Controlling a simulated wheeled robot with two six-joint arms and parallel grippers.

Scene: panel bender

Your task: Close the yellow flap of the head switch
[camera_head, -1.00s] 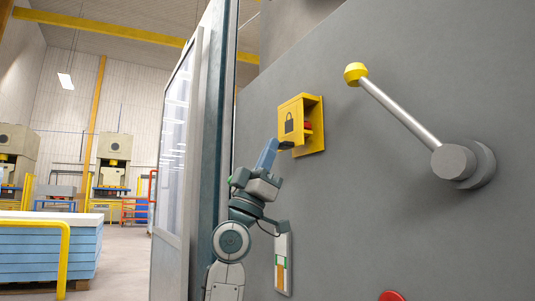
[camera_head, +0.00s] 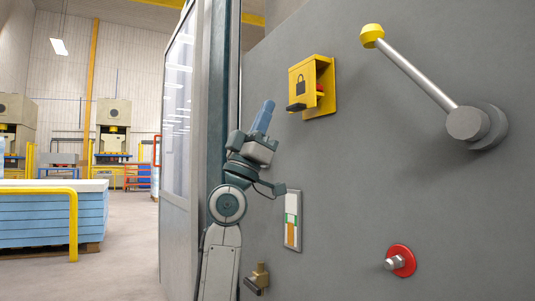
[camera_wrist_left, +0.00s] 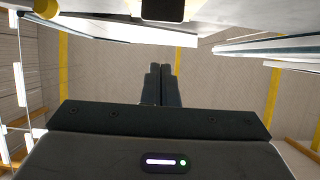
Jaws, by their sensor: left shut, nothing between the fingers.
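The head switch's yellow flap (camera_head: 300,82) bears a padlock sign and has a dark tab at its lower edge. It stands out from its yellow backplate (camera_head: 328,92) on the grey panel, and a red part (camera_head: 320,88) shows behind it, so it is open. My left gripper (camera_head: 269,104) is shut and empty, pointing up, below and left of the flap and apart from it. In the left wrist view its fingers (camera_wrist_left: 162,78) lie together with nothing between them. My right gripper is not in view.
A lever with a yellow knob (camera_head: 372,35) juts from the panel at the right. Below are a red-ringed button (camera_head: 401,261), a label plate (camera_head: 292,220) and a small brass fitting (camera_head: 260,277). A glazed door (camera_head: 177,120) stands left of my arm.

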